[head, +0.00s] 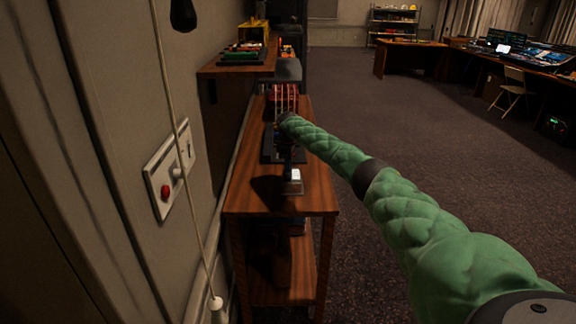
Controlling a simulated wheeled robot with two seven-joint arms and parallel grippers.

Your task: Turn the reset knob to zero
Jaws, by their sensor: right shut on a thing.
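My right arm reaches in from the lower right, and its green sleeve ends over the wooden shelf unit (290,202). My right gripper (291,165) is small and dark there, above the shelf top. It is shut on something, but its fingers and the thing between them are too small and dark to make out. A small silver-grey piece (293,184) shows at the near end of the gripper. I cannot tell which part is the reset knob. My left gripper is not in view.
A pull cord (193,190) hangs before the wall plate. A dark flat device (269,150) and red items (284,97) sit on the shelf unit. A wall shelf (232,71) holds more gear. Open carpet (430,140) lies right, with desks and a folding chair (513,93) beyond.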

